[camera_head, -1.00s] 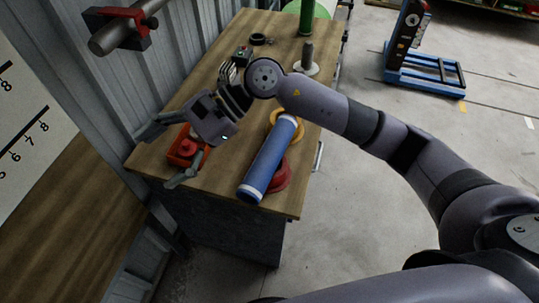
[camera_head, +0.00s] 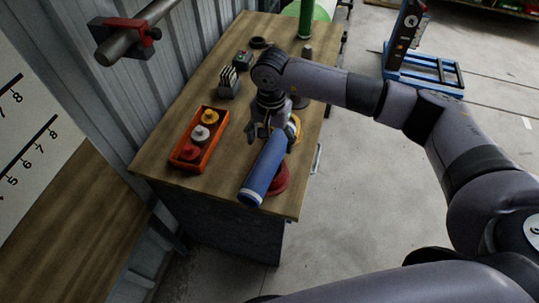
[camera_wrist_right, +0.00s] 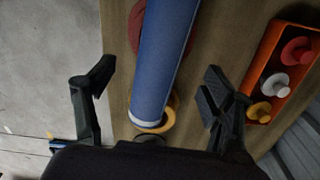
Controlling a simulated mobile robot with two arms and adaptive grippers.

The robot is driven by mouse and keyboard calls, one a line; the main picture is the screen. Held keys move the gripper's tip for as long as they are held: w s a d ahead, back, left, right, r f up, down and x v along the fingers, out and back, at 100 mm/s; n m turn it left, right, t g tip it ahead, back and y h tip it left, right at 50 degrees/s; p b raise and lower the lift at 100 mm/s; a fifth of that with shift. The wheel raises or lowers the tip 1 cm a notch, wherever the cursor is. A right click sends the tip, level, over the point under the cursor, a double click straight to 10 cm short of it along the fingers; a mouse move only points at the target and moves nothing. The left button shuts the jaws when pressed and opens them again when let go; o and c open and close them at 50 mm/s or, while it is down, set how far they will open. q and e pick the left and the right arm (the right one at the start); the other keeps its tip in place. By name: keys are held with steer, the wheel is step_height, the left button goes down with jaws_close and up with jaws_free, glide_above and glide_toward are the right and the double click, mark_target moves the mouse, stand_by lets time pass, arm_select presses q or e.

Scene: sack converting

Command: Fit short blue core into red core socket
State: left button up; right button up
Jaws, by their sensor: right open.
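The blue core (camera_head: 266,167), a tube with pale end bands, lies along the wooden table near its right edge. It also shows in the right wrist view (camera_wrist_right: 165,55), running between my fingers. A red round socket (camera_head: 281,181) is partly hidden under the core's near half; its edge shows in the wrist view (camera_wrist_right: 136,25). A yellow round piece (camera_head: 295,124) shows by the core's far end, also in the wrist view (camera_wrist_right: 171,110). My right gripper (camera_head: 268,128) is open above the core's far part, one finger on each side, with gaps visible. My left gripper is not in view.
An orange tray (camera_head: 187,164) with red, white and yellow knobbed pieces stands left of the core. A slotted grey block (camera_head: 228,83), a small box with buttons (camera_head: 243,59) and a green post (camera_head: 306,20) stand farther back. Bare table lies between tray and core.

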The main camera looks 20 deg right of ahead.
mark_target(269, 154)
step_height(269, 154, down, 3)
steer(key=shift+r+p, duration=0.1)
steer(key=shift+p, duration=0.25)
steer(key=f+p, duration=0.2)
steer(key=f, duration=0.1)
steer(key=f+p, duration=0.1)
steer(key=shift+s+a+f, duration=0.15)
steer(key=shift+a+f, duration=0.1)
steer(key=shift+f, duration=0.45)
steer(key=shift+c, duration=0.3)
steer(key=c, duration=1.7)
steer(key=shift+r, duration=0.15)
